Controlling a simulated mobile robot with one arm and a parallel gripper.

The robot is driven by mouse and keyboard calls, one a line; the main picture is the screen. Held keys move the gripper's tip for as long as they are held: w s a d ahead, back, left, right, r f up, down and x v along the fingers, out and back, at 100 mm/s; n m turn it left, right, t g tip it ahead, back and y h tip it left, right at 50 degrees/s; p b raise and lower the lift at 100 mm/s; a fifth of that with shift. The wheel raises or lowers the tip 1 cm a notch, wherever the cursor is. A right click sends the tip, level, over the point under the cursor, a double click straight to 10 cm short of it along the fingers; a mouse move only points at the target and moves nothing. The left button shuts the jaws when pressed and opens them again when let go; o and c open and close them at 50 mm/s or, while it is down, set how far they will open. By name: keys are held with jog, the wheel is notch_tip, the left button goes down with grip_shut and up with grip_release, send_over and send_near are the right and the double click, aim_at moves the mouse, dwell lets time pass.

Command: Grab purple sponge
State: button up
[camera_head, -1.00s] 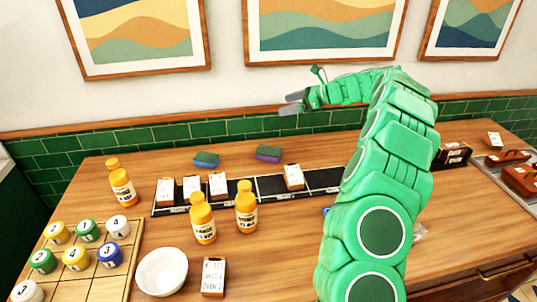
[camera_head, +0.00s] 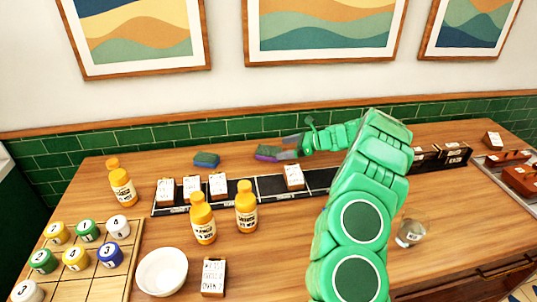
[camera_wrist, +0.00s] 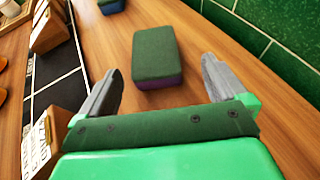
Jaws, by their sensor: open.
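The purple sponge (camera_wrist: 158,58) has a dark green top and a purple lower side. It lies flat on the wooden counter near the tiled wall. In the wrist view it is ahead of my gripper (camera_wrist: 160,85), roughly centred between the two grey fingers and just beyond their tips. My gripper is open and empty. In the head view my gripper (camera_head: 288,147) is low at the back of the counter, and its fingers partly cover the sponge (camera_head: 266,153). I cannot tell whether a finger touches it.
A blue sponge with a green top (camera_head: 206,160) lies left of the purple one. A black rack (camera_head: 250,188) holding white-faced blocks runs in front of both sponges. The green tiled wall (camera_wrist: 275,35) is close on the right in the wrist view. Orange bottles (camera_head: 246,208) stand nearer.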

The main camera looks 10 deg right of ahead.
aim_at(270, 150)
jog(key=shift+s+a+r+x, duration=0.1)
jog(key=shift+s+r+x, duration=0.05)
jog(key=shift+x, duration=1.7)
jog(key=shift+s+a+r+x, duration=0.1)
jog(key=shift+a+x, duration=0.05)
jog(key=shift+x, duration=1.7)
jog(key=shift+c, duration=0.3)
jog(key=c, duration=1)
jog(key=shift+r, duration=0.15)
